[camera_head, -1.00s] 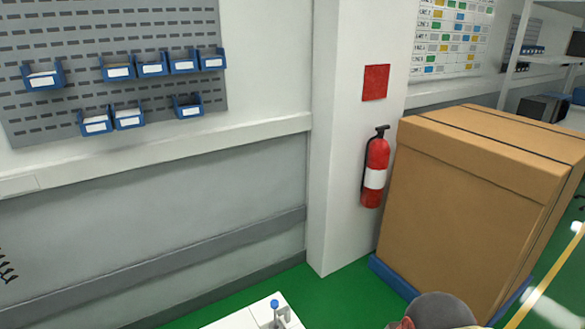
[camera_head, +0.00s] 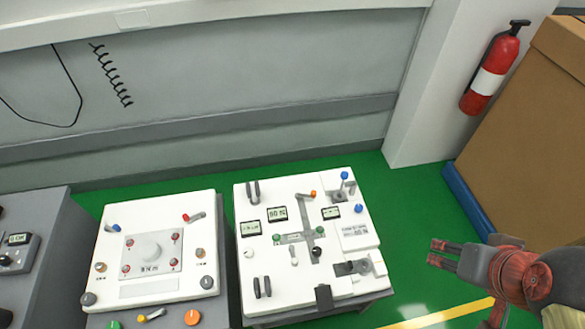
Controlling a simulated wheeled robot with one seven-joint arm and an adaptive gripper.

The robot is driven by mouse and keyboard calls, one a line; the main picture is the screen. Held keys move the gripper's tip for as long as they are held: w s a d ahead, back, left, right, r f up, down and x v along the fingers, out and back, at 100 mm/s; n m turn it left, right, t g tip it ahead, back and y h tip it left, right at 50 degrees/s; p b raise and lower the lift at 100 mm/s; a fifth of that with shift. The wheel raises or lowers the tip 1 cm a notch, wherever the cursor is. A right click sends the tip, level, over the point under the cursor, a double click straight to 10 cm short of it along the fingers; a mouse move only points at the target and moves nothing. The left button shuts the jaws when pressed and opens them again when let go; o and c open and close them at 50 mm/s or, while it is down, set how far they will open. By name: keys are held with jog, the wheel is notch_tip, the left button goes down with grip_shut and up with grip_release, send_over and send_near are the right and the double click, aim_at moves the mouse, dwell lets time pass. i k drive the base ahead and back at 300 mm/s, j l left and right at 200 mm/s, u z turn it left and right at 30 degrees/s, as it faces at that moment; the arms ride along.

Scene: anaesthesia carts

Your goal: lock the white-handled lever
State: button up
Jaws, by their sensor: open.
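The right cart's white top panel (camera_head: 329,232) carries several small levers and knobs. A small lever with a whitish handle (camera_head: 294,256) stands near the middle of this panel, below the green knobs. A round white knob (camera_head: 249,253) sits near the panel's left edge. Both are too small for me to tell a locked position. My gripper (camera_head: 436,254) is open and empty, to the right of the cart and clear of it, with its fingers pointing left.
A second cart with a white panel (camera_head: 150,290) stands close on the left, and a grey unit (camera_head: 35,265) is beyond it. A large cardboard box (camera_head: 535,125) and a fire extinguisher (camera_head: 490,68) are at the right. Green floor (camera_head: 420,200) is clear between.

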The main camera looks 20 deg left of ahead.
aim_at(294, 261)
jog(key=j+u, duration=0.15)
jog(key=u, duration=0.2)
jog(key=k+j+u, duration=0.1)
jog(key=u, duration=0.25)
jog(key=j+u, duration=0.2)
jog(key=u, duration=0.15)
